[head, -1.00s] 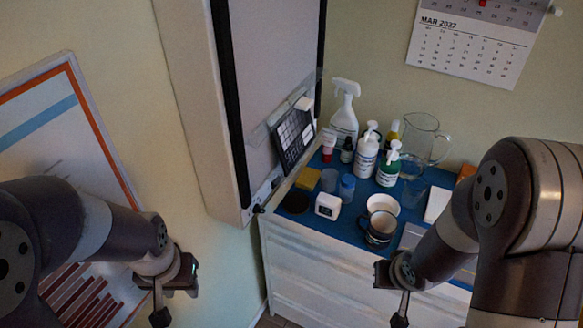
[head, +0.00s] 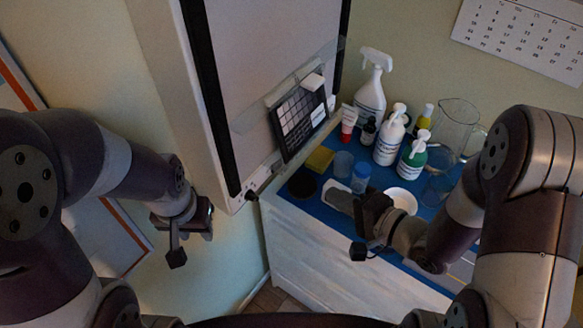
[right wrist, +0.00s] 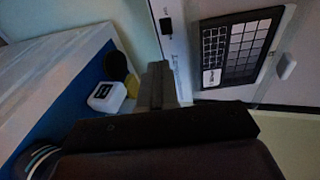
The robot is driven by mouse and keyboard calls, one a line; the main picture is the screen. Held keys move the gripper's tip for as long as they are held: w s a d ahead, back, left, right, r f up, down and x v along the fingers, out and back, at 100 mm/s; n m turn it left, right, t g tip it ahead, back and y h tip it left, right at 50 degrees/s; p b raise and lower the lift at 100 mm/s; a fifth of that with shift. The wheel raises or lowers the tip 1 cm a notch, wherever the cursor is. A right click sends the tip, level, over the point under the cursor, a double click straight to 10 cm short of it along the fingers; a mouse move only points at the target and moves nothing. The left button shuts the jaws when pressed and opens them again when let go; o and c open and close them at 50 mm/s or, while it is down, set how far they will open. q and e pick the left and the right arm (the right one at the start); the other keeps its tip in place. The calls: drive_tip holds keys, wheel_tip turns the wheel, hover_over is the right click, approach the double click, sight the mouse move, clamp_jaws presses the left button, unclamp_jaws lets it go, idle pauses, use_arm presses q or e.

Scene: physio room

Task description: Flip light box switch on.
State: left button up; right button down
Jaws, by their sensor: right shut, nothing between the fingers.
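The light box (head: 262,60) is a tall pale panel with a black-edged frame on the wall. It carries a dark sheet with a grid of pale squares (head: 299,118). A small dark switch-like piece (head: 251,195) sits at its lower edge; it also shows in the right wrist view (right wrist: 166,25). Its on or off position is too small to tell. My right gripper (head: 348,200) is shut and empty, over the counter, right of the switch and apart from it. Its fingers (right wrist: 160,86) point toward the light box's lower edge. My left gripper (head: 202,220) hangs left of the box; its jaws are unclear.
The blue-topped counter (head: 318,212) holds several bottles, a glass jug (head: 457,128), cups, a yellow sponge (head: 320,159) and a black disc (head: 302,185). A white timer (right wrist: 107,97) stands near my right gripper. A framed poster (head: 100,240) is at the left.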

drive_tip(key=r+x, duration=0.1)
drive_tip(key=x, duration=1.2)
drive_tip(key=shift+w+a, duration=0.25)
drive_tip(key=shift+a, duration=0.15)
